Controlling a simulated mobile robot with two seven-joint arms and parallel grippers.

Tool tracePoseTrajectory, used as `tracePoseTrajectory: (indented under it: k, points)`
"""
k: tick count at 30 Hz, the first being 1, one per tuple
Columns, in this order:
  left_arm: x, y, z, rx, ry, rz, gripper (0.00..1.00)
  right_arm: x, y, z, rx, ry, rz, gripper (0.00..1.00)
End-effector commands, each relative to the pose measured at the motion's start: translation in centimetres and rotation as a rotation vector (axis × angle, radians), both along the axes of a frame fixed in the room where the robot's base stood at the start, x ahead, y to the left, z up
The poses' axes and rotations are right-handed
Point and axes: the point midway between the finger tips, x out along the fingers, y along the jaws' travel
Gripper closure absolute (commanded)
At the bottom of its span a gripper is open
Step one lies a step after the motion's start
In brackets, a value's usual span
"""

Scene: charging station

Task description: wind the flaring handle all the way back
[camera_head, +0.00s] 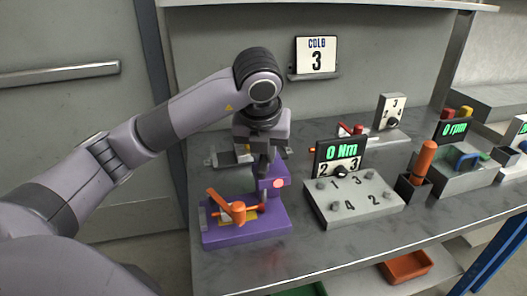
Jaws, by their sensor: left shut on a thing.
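The flaring tool (250,228) is a purple block with an upright post at its back right, standing on the grey bench. An orange lever (228,207) sits low on its front left, and a pink round knob (278,183) shows on the post. My left gripper (262,168) comes from above, points down and is shut at the top of the post. The flaring handle is hidden by the fingers, so I cannot see how far it is wound. My right gripper is not in view.
Right of the tool stand a grey numbered block (358,202), a display reading 0 Nm (342,153) and an orange-handled tool in a dark holder (420,165). The bench front right of the purple base is clear.

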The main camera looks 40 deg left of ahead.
Motion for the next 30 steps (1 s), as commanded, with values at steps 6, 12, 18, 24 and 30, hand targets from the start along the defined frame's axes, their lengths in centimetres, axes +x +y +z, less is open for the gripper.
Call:
tracePoseTrajectory:
  k: [6, 12, 18, 24, 30]
  points:
    - [0.1, 0.0, 0.2, -0.001, -0.005, 0.011, 1.0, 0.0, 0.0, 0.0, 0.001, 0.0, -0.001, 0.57]
    - [0.1, 0.0, 0.2, -0.001, -0.005, 0.011, 1.0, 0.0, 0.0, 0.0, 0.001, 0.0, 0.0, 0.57]
    - [0.1, 0.0, 0.1, -0.001, -0.004, 0.009, 0.55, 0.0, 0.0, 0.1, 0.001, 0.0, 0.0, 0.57]
    - [0.0, 0.0, 0.1, -0.001, -0.001, 0.008, 0.55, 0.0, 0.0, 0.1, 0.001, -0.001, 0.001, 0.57]
    - [-0.5, -0.3, 1.9, 0.0, -0.005, 0.008, 0.55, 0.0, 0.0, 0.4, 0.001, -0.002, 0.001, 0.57]
